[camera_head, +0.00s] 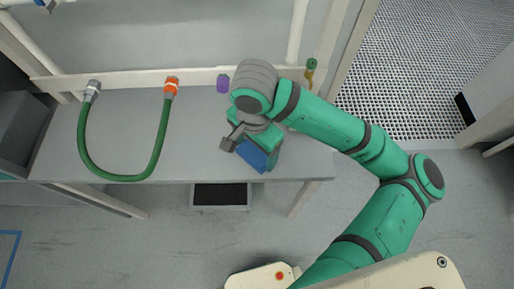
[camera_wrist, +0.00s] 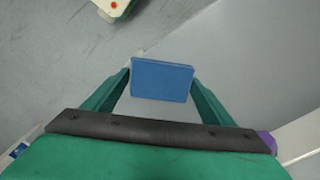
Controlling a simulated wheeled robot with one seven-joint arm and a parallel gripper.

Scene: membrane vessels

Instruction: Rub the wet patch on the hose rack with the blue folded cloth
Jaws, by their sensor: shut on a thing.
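The blue folded cloth (camera_head: 252,155) is held in my gripper (camera_head: 262,147) above the front part of the grey hose rack top (camera_head: 200,130). In the wrist view the cloth (camera_wrist: 162,80) shows as a flat blue block between the two green fingers of my gripper (camera_wrist: 162,84), which is shut on it. I cannot tell whether the cloth touches the surface. I cannot make out the wet patch in either view; my wrist and gripper hide part of the rack top.
A green hose (camera_head: 121,177) loops over the left of the rack from a grey fitting and an orange fitting (camera_head: 171,86). A purple fitting (camera_head: 223,84) and a brass-and-green valve (camera_head: 310,72) stand along the back rail. A dark-topped box (camera_head: 220,195) is below the front edge.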

